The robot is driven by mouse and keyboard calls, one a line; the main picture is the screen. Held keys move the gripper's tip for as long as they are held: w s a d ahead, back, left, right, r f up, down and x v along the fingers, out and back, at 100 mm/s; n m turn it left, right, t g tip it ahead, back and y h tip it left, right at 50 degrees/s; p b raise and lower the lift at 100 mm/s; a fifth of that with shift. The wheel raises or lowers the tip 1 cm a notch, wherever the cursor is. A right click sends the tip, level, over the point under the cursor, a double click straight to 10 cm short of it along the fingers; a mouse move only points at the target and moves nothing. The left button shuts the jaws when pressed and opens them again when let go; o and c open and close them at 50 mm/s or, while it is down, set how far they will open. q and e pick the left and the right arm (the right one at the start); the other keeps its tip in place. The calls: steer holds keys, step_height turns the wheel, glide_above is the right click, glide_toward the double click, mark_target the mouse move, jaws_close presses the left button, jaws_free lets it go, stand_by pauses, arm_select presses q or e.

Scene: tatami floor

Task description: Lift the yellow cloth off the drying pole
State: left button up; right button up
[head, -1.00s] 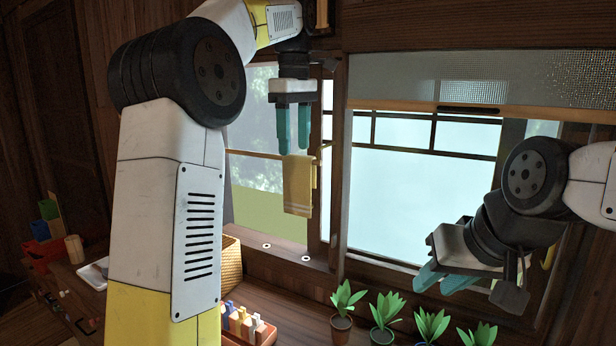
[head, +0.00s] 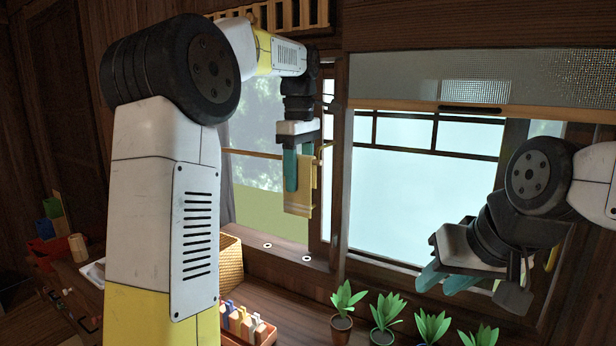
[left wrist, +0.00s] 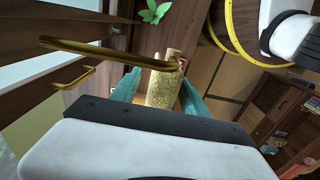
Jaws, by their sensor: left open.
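The yellow cloth (head: 299,200) hangs by the window in the head view. My left gripper (head: 299,178) points down at it, open. One teal finger shows in front of the cloth's left part; the other is mostly hidden. In the left wrist view the cloth (left wrist: 163,90) lies between the two spread teal fingers (left wrist: 160,96), with no clear grip on it. The brass drying pole (left wrist: 105,52) runs to the cloth's top. My right gripper (head: 447,279) is off to the right, empty, its teal fingers apart.
Several potted plants (head: 383,317) stand along the counter below the window. A woven basket (head: 230,264) and an orange tray of bottles (head: 264,334) sit beside my left arm. A second brass bar (left wrist: 74,80) shows near the pole. A window post (head: 340,190) stands just right of the cloth.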

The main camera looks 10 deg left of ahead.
arm_select(q)
steer(key=shift+c, duration=0.2)
jaws_close()
steer(key=shift+r, duration=0.1)
